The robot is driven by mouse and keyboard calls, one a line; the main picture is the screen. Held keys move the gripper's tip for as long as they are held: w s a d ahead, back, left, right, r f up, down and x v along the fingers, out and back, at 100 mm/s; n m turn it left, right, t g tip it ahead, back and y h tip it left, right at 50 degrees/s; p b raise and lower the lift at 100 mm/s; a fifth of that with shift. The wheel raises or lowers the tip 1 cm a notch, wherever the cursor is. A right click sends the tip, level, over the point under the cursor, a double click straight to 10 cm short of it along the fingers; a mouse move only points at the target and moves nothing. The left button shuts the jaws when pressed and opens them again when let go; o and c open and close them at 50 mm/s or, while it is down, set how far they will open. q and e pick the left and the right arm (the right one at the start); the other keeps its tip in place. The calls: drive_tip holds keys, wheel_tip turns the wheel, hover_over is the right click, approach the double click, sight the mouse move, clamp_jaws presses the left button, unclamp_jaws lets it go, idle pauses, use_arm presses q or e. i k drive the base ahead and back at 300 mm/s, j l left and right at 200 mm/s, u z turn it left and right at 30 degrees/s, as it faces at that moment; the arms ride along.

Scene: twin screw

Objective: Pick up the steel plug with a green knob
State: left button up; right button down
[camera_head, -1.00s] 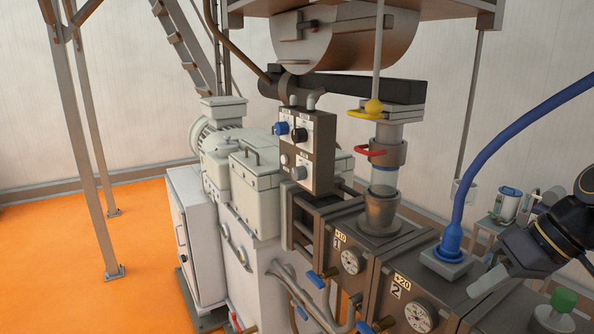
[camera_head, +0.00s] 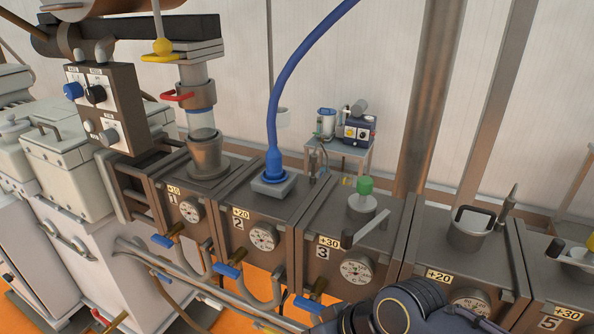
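The steel plug with a green knob (camera_head: 364,187) stands upright in the top of the block marked 3 (camera_head: 312,213), right of the middle of the head view. Its steel body shows below the knob, and a flat grey bar (camera_head: 373,228) lies across the block top just right of it. A dark arm link of mine is at the bottom edge, below and in front of block 3, apart from the plug. The fingers of that arm cannot be made out. My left gripper does not show.
A blue hose rises from a fitting (camera_head: 272,180) on block 2. A steel cup with a dark handle (camera_head: 468,229) sits on block 4. Blue-handled valves (camera_head: 228,270) and pipes line the front. A small equipment table (camera_head: 340,152) stands behind.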

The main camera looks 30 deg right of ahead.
sight(362, 202)
drive_tip(key=z, duration=1.65)
